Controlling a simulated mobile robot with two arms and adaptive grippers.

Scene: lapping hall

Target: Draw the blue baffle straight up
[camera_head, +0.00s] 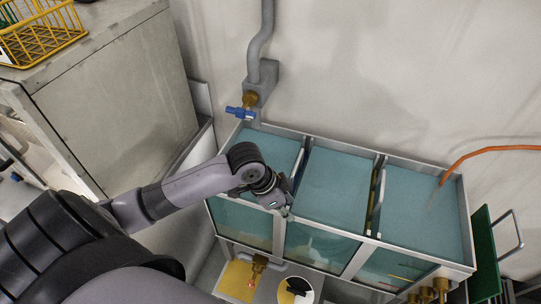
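A three-compartment tank (325,143) with glass front panes and blue-green liquid stands against the wall. Between its left and middle compartments sits a baffle whose thin dark blue edge (306,147) shows; a pale upright handle (299,162) stands beside it. My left gripper (287,197) is at the near end of this baffle, close to the handle. The fingers are small and partly hidden by the wrist, so whether they are open or touch the handle is unclear. My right gripper is not in view.
A second divider with a yellow edge and pale handle (381,188) stands between the middle and right compartments. A green panel with a handle (484,258) is right of the tank. A blue-handled tap (241,111) is behind it; an orange hose (488,150) hangs at right. A cabinet (120,110) is at left.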

